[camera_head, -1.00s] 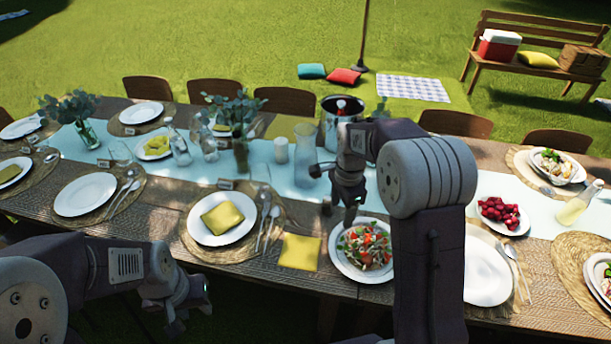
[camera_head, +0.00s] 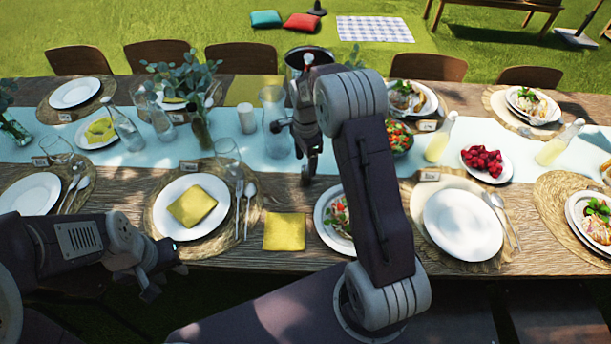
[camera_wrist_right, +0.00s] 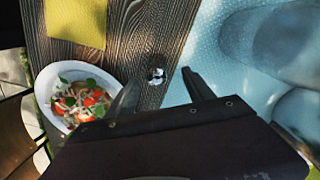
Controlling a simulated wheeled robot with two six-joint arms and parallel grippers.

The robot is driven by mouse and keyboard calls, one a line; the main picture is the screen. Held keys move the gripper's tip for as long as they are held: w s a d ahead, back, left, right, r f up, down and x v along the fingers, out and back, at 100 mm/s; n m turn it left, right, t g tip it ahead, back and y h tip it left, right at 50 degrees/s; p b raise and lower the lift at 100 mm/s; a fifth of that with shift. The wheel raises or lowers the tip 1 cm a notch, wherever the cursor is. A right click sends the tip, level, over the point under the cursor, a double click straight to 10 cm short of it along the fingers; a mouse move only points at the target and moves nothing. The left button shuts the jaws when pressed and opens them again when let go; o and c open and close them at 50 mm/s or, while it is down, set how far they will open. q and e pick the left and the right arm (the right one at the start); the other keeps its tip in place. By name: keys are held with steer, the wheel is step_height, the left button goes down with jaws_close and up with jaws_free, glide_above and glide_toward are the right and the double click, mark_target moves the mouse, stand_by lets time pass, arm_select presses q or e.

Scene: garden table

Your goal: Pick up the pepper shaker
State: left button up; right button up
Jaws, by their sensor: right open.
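The pepper shaker (camera_wrist_right: 155,75) shows from above in the right wrist view as a small round thing with a shiny top on the bare wood. It stands just ahead of the gap between the fingertips of my right gripper (camera_wrist_right: 158,88), which is open and empty. In the head view my right gripper (camera_head: 308,170) points down over the table between the yellow napkin and the blue runner. I cannot clearly tell the shaker from the fingers there. My left gripper (camera_head: 165,272) hangs in front of the table's near edge, with its fingertips apart and empty.
A salad plate (camera_head: 330,222) lies close to the right gripper, partly behind my right arm. A glass pitcher (camera_head: 272,108) and a white candle (camera_head: 246,119) stand on the blue runner (camera_head: 350,160). A yellow napkin (camera_head: 285,231) lies flat at the near edge.

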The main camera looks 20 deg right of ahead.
mark_target(306, 174)
steer(key=f, duration=0.5)
steer(key=shift+s+f, duration=0.2)
steer(key=shift+s, duration=0.1)
steer(key=shift+f, duration=0.4)
steer(key=shift+r, duration=0.1)
jaws_close()
